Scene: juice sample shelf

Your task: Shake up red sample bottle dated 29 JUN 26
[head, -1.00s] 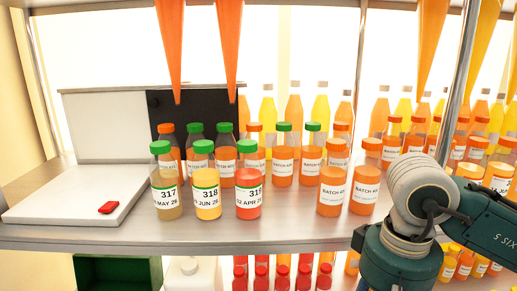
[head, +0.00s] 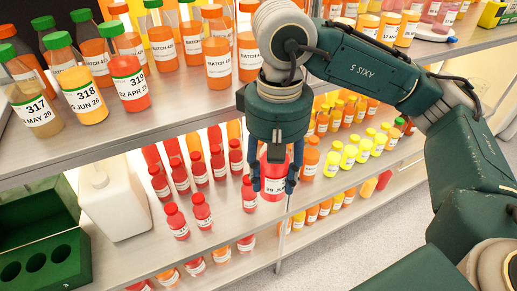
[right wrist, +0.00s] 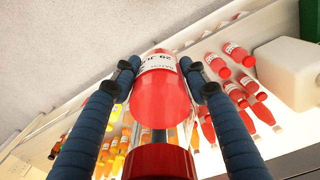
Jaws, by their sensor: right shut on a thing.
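My right gripper (head: 275,188) is shut on a red sample bottle (head: 274,182), with one finger on each side of its body. The bottle hangs in front of the lower shelf, cap towards my palm. Whether it touches the shelf cannot be told. My left gripper is out of view.
Several small red bottles (head: 202,212) stand left of it on the lower shelf, yellow ones (head: 350,155) to the right. A white jug (head: 115,205) and green rack (head: 45,265) are at lower left. Bottles 317, 318 and 319 (head: 131,85) stand on the upper shelf.

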